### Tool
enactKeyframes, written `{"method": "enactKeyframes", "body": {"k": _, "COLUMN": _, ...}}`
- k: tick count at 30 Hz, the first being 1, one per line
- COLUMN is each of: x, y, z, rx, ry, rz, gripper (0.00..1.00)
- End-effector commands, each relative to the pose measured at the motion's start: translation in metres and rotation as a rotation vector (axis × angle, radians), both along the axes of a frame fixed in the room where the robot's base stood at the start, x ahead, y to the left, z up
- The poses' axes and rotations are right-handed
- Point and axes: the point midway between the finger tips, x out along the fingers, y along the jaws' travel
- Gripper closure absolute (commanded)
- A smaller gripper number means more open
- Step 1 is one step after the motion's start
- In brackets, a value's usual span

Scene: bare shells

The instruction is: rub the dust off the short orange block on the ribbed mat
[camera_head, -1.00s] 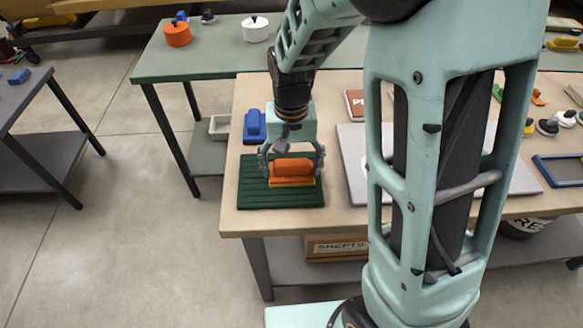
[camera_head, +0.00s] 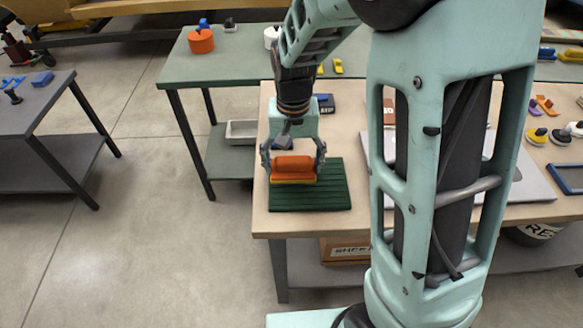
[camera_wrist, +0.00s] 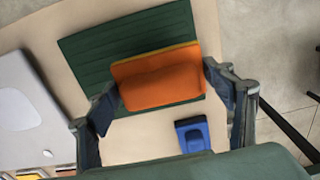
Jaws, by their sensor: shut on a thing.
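The short orange block (camera_head: 293,162) has a rounded top and a yellow layer along its underside. The ribbed mat (camera_head: 325,190) is dark green and lies near the left front corner of the table. My gripper (camera_head: 293,168) is shut on the block, one finger at each end, and holds it low over the left part of the mat. In the wrist view the block (camera_wrist: 160,80) lies over the right end of the mat (camera_wrist: 90,58), between my fingers (camera_wrist: 163,98). I cannot tell whether its yellow underside touches the mat. No dust shows.
A blue object (camera_wrist: 193,134) lies on the table beside the mat. A flat grey panel (camera_wrist: 25,90) is on the mat's other side. A green table (camera_head: 180,70) stands behind. Floor is open to the left.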

Motion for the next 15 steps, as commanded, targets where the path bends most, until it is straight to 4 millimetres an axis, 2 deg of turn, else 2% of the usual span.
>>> {"method": "enactKeyframes", "body": {"k": 1, "x": 0.002, "y": 0.0, "z": 0.009, "rx": 0.001, "ry": -0.002, "rz": 0.001, "gripper": 0.56}}
{"method": "enactKeyframes", "body": {"k": 15, "x": 0.009, "y": -0.005, "z": 0.048, "rx": 0.0, "ry": -0.002, "rz": 0.0, "gripper": 0.56}}
